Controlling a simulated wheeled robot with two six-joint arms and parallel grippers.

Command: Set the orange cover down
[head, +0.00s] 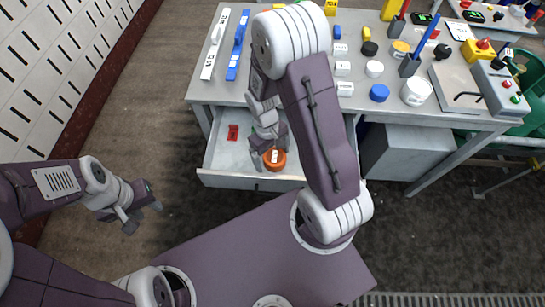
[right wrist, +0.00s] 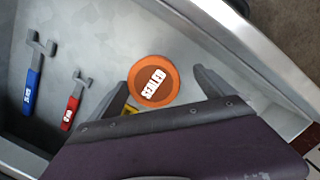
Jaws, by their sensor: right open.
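The orange cover (head: 275,165) is a round disc with a white lettered label. It lies flat in the open grey drawer (head: 232,178). It also shows in the right wrist view (right wrist: 168,93), label facing up. My right gripper (head: 268,152) is over the drawer at the cover. Its two fingers stand apart on either side of the cover in the right wrist view (right wrist: 164,88), with visible gaps to its rim. My left gripper (head: 143,219) is empty, its fingers apart, over the floor left of the drawer.
A red wrench (right wrist: 72,112) and a blue wrench (right wrist: 31,88) lie in the drawer left of the cover. A yellow thing (right wrist: 131,109) is partly hidden by my gripper. The table (head: 205,90) above holds several caps, blocks and tools. Drawer walls surround my right gripper.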

